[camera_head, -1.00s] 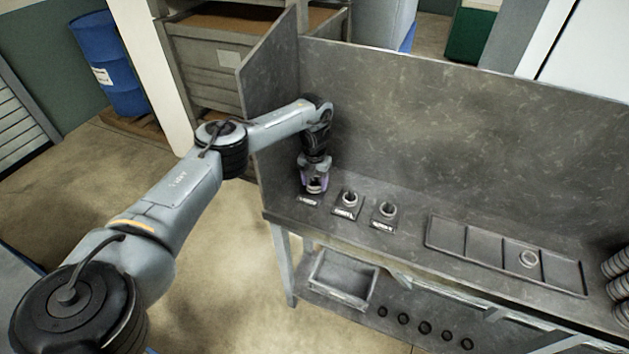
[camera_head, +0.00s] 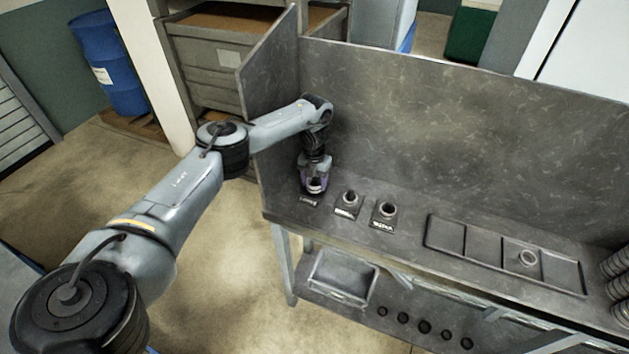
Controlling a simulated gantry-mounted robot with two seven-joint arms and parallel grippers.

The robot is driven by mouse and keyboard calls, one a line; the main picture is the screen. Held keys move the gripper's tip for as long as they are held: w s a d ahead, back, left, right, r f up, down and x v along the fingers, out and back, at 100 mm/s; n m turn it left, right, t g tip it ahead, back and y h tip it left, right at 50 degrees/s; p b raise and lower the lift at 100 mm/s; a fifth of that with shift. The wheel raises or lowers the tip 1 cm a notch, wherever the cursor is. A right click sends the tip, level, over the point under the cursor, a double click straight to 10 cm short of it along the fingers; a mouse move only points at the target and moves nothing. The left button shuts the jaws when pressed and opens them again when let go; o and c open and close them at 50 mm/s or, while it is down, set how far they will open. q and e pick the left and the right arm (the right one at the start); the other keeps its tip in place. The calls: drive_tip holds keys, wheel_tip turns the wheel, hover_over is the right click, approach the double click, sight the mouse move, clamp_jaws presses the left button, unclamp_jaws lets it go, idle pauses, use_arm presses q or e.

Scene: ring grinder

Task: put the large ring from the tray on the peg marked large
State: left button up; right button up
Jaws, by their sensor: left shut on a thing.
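My left gripper (camera_head: 314,188) points down at the left end of the bench, over the leftmost peg plate (camera_head: 309,200). It is shut on a ring, which the fingers mostly hide. The plate's label is too small to read surely, and its peg is hidden by the gripper. My right gripper is out of view.
Metallic cylinders (camera_head: 618,265) stand at the right edge. An open bin (camera_head: 342,277) sits below the bench.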

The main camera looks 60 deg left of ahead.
use_arm(q)
drive_tip(key=shift+f+b, duration=0.35)
drive_tip(key=shift+f, duration=0.15)
drive_tip(key=o, duration=0.9)
drive_tip(key=shift+r, duration=0.1)
wheel_tip(320, 180, up, 4)
drive_tip(key=p, duration=0.4)
drive_tip(key=shift+r, duration=0.15)
wheel_tip(320, 180, up, 7)
drive_tip(key=p, duration=0.6)
drive_tip(key=shift+f, duration=0.2)
